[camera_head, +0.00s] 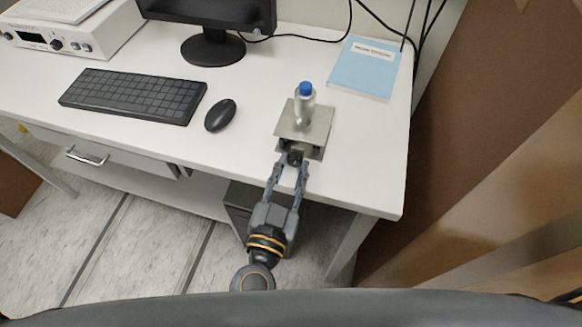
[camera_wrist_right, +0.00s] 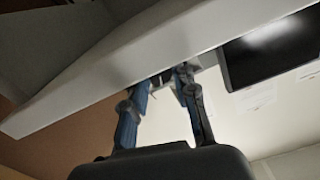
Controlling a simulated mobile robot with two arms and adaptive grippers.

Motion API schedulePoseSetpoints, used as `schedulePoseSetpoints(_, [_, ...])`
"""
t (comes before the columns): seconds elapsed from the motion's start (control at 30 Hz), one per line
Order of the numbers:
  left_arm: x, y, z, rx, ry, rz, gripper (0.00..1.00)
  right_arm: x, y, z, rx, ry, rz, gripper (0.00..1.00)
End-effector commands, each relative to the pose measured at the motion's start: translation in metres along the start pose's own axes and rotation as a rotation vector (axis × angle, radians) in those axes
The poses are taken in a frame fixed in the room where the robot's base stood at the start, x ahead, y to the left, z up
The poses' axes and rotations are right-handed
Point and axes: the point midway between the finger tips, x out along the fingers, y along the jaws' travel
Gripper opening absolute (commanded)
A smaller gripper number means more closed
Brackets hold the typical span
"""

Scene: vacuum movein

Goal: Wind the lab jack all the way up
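The lab jack (camera_head: 316,131) stands near the front edge of the white desk, its square metal top plate low over the desk. A small clear bottle with a blue cap (camera_head: 305,103) stands on the plate. The jack's dark knob (camera_head: 295,158) faces the desk's front edge. My right gripper (camera_head: 293,164) reaches up from below, with its two fingers on either side of the knob and seemingly closed on it. In the right wrist view my fingers (camera_wrist_right: 164,82) reach up past the desk edge, and the knob between them is dark and hard to make out. My left gripper is not in view.
A mouse (camera_head: 220,115) and keyboard (camera_head: 134,96) lie left of the jack. A monitor (camera_head: 208,45) stands behind. A blue booklet (camera_head: 364,70) lies at the back right. The desk's front edge (camera_wrist_right: 110,75) runs close to my right fingers.

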Motion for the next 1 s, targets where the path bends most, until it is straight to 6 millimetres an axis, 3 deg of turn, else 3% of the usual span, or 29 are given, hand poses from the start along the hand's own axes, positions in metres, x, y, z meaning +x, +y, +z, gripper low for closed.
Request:
schedulePoseSetpoints(0.03, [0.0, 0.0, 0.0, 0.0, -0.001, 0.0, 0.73, 0.0, 0.0, 0.0, -0.001, 0.0, 0.0, 0.4])
schedulePoseSetpoints(0.1, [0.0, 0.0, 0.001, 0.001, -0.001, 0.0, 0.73, 0.0, 0.0, 0.0, -0.001, 0.0, 0.0, 0.5])
schedulePoseSetpoints(0.47, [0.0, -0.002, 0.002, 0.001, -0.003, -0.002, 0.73, -0.005, 0.0, 0.001, -0.002, -0.002, 0.0, 0.5])
schedulePoseSetpoints(0.8, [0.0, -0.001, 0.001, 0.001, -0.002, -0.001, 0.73, -0.058, 0.0, 0.001, -0.004, -0.004, 0.001, 0.5])
schedulePoseSetpoints(1.0, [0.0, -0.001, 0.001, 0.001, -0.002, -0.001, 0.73, -0.074, 0.0, 0.001, -0.002, -0.002, 0.001, 0.5])
